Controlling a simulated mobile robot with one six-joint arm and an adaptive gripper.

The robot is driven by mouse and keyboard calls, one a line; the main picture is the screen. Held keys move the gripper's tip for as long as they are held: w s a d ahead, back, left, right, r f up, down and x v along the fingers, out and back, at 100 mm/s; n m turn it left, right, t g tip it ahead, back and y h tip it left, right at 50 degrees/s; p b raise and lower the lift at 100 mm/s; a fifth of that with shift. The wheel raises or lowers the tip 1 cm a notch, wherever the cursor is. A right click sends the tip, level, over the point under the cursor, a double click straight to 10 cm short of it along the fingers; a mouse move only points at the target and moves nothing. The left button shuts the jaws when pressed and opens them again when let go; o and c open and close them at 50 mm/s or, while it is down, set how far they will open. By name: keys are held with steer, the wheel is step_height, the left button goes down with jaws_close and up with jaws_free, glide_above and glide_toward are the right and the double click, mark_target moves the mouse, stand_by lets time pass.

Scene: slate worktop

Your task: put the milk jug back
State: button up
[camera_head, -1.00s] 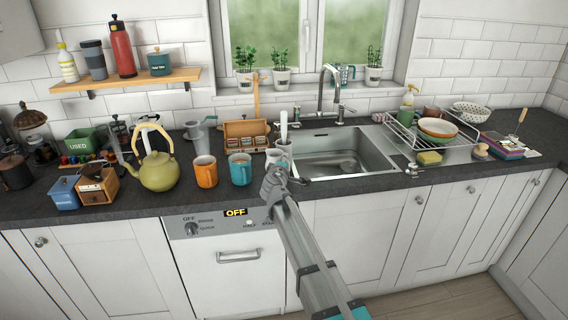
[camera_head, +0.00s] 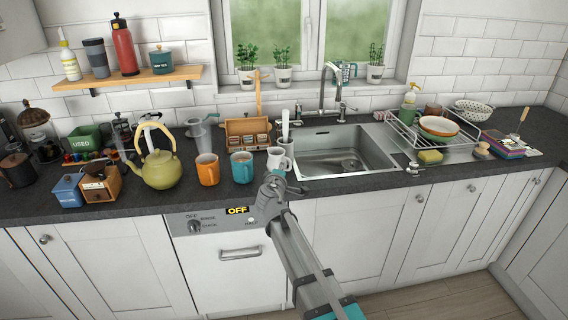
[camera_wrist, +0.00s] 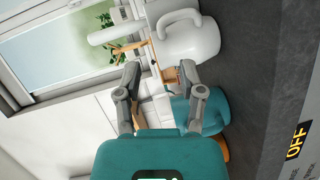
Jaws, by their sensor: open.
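The milk jug looks to be the white handled vessel (camera_head: 277,158) on the worktop, just left of the sink. It also shows in the wrist view as a white jug with a looped handle (camera_wrist: 190,42). My gripper (camera_head: 272,186) is in front of it at the worktop's front edge. In the wrist view my gripper (camera_wrist: 160,72) has its two fingers spread with nothing between them. The jug lies beyond the fingertips, apart from them. My gripper hides part of the jug's lower side in the head view.
A teal mug (camera_head: 241,167) and an orange mug (camera_head: 207,169) stand left of the jug; the teal mug is close to one finger in the wrist view (camera_wrist: 208,108). A wooden box (camera_head: 247,132) stands behind. The sink (camera_head: 345,155) is on the right, a kettle (camera_head: 160,170) farther left.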

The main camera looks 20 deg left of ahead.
steer(key=shift+v, duration=2.2)
steer(key=shift+w, duration=0.1)
steer(key=w+d+f+m+g+h, duration=0.1)
steer(key=d+f+m+g+h, duration=0.3)
steer(key=d, duration=1.1)
steer(key=d+f+m+g+h, duration=0.25)
steer(key=d+f+m, duration=0.3)
steer(key=d, duration=0.85)
steer(key=s+d+f+m+g+y, duration=0.1)
steer(key=s+d+f+m+g, duration=0.2)
steer(key=s+d, duration=0.5)
steer(key=s+d+f+m+g+y, duration=0.2)
steer(key=s+d+m+g, duration=0.4)
steer(key=d, duration=0.5)
steer(key=s+f, duration=0.1)
steer(key=s, duration=0.1)
steer(key=shift+s+d+f, duration=0.15)
steer(key=shift+s+d, duration=0.15)
steer(key=shift+s, duration=0.1)
steer(key=shift+g, duration=0.25)
step_height(320, 180, up, 6)
steer(key=p, duration=0.6)
